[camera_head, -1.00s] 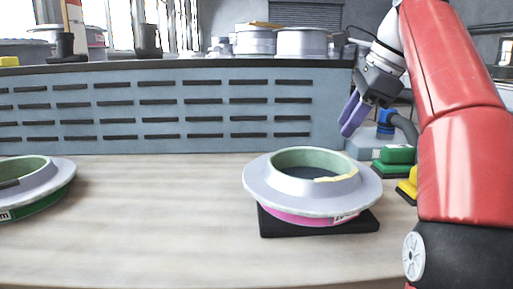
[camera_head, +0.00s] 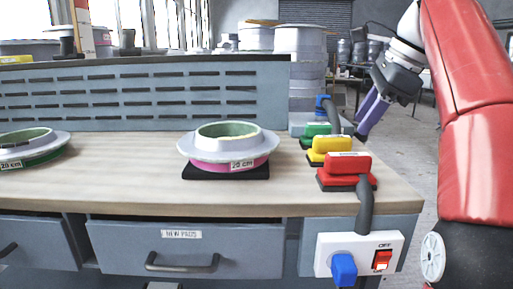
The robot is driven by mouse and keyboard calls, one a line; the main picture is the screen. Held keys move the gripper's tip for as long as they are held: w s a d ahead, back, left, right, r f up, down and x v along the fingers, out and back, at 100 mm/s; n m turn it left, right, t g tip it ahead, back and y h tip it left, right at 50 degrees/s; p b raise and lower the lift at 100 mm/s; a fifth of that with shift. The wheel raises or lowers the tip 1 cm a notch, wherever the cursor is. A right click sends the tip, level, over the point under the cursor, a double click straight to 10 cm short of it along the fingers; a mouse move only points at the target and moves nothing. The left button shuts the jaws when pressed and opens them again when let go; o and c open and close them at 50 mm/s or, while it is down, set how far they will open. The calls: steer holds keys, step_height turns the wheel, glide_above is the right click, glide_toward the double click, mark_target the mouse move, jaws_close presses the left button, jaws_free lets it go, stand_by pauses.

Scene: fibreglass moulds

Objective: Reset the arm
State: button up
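My gripper (camera_head: 369,112) hangs from my red arm at the right of the head view, its purple fingers pointing down and to the left. It is raised beyond the right end of the workbench (camera_head: 110,185), behind the coloured sanders, and touches no mould. The fingers look close together, and the gap between them cannot be made out. Nothing can be seen held in them. A round mould with a pink band (camera_head: 228,147), labelled 20 cm, sits on a black pad on the bench. Another mould with a green band (camera_head: 30,147) sits at the left.
Green (camera_head: 318,130), yellow (camera_head: 330,148) and red (camera_head: 346,166) sanders stand at the bench's right end. A power box (camera_head: 357,254) with a blue plug is on the front. A slotted blue panel (camera_head: 150,95) backs the bench. Floor right of the bench looks clear.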

steer(key=s+a+f+n+h, duration=0.1)
steer(key=s+f+n, duration=0.5)
steer(key=f, duration=0.4)
steer(key=s+a+f+n+t+h, duration=0.1)
steer(key=s+a+f+n, duration=0.1)
steer(key=s+f+n, duration=0.5)
steer(key=s+a+f+n+t+h, duration=0.1)
steer(key=s+f+n, duration=0.5)
steer(key=f, duration=0.9)
steer(key=shift+s+a+n+h, duration=0.3)
steer(key=shift+a+n+h, duration=0.15)
steer(key=shift+a, duration=0.25)
